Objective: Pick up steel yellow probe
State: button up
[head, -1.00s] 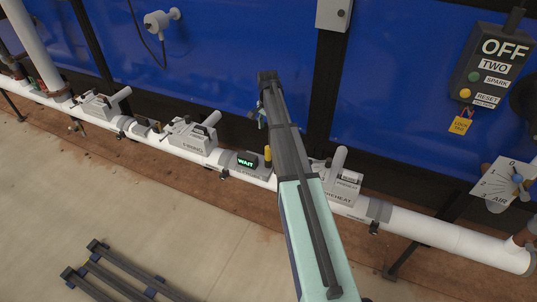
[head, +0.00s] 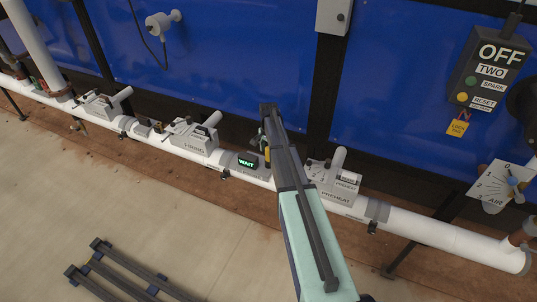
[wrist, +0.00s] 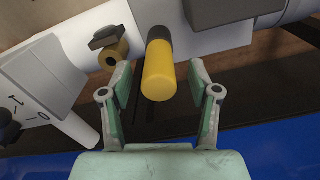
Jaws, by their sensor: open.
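The yellow probe (wrist: 158,74) has a dark cap at one end and shows in the wrist view between the two fingers of my gripper (wrist: 160,90). The fingers are spread open, with a visible gap on each side of the probe. In the head view only a sliver of the yellow probe (head: 267,157) shows beside my arm, which hides the rest. My gripper (head: 264,140) is over the white pipe there, its fingers mostly hidden behind the arm.
A WAIT display box (head: 246,162) sits just left of the probe, and the PREHEAT box (head: 333,183) just right. A brass valve fitting (wrist: 113,52) is close to the left finger. Blue panels (head: 220,60) stand behind.

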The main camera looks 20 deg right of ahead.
jog(key=shift+f, duration=1.5)
grip_shut()
jog(key=shift+r, duration=0.15)
